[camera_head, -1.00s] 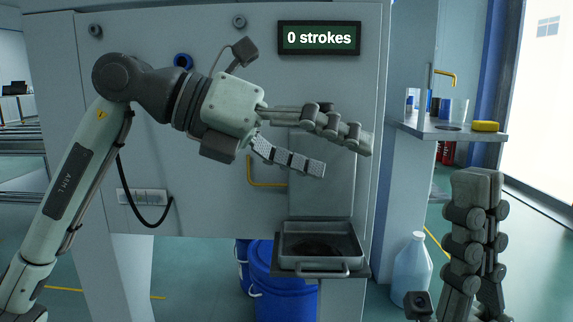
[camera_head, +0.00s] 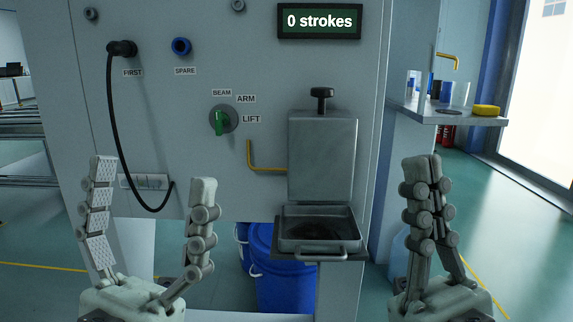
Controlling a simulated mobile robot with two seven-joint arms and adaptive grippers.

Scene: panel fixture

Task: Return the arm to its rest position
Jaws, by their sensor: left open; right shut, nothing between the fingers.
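My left gripper (camera_head: 150,180) is at the lower left of the head view, fingers pointing up and spread wide, with nothing between them. My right gripper (camera_head: 430,170) is at the lower right, fingers together, pointing up, empty. Both are in front of and apart from the panel (camera_head: 260,60). A green knob (camera_head: 221,122) sits among the labels BEAM, ARM and LIFT; its narrow end points down. A black plug (camera_head: 121,48) is in the FIRST socket, its cable hanging down. The display (camera_head: 320,21) reads "0 strokes".
A grey box with a black-knobbed plunger (camera_head: 321,95) stands above a metal tray (camera_head: 318,245). A yellow hooked bar (camera_head: 265,168) is beside it. Blue drums (camera_head: 283,285) stand below. A shelf (camera_head: 440,114) at right holds cups and a yellow sponge (camera_head: 487,111).

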